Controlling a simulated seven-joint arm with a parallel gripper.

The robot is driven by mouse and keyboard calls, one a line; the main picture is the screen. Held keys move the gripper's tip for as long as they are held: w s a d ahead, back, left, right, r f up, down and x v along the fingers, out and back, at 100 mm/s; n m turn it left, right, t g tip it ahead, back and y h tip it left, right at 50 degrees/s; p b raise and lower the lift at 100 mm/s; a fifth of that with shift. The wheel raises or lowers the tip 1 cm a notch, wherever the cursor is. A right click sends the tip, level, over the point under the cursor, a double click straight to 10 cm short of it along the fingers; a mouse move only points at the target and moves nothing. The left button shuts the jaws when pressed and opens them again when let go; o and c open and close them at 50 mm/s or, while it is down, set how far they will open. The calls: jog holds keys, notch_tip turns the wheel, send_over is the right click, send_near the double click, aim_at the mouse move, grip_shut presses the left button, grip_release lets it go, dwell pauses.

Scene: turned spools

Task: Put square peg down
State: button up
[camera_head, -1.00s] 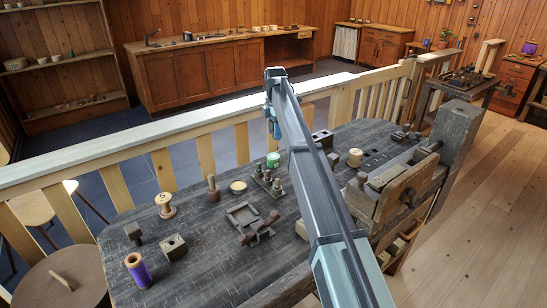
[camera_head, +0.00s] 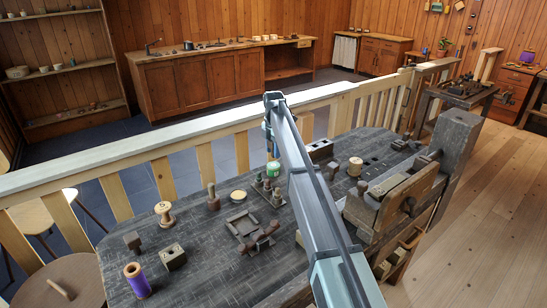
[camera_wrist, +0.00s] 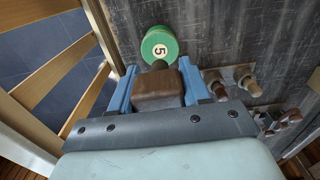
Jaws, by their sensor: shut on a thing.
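My gripper (camera_wrist: 158,88) has blue fingers and is shut on the square peg, a brown wooden block (camera_wrist: 157,90) between them in the wrist view. In the head view my arm hides most of the gripper, and I cannot make out the peg there. The gripper is near the far edge of the dark workbench (camera_head: 205,235), by the railing. I cannot tell whether the peg touches the bench.
A plate with several upright pegs (camera_wrist: 243,80) is right of the gripper. A square frame (camera_head: 240,224), a handled peg (camera_head: 212,198), a pale disc (camera_head: 238,196), a holed block (camera_head: 173,257) and a purple spool (camera_head: 137,280) stand leftward. The wooden railing (camera_head: 200,155) runs behind.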

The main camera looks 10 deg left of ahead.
jog(key=shift+f, duration=1.75)
jog(key=shift+f, duration=0.1)
jog(key=o, duration=1)
jog(key=shift+o, duration=0.2)
notch_tip(320, 180, up, 12)
jog(key=shift+r, duration=0.1)
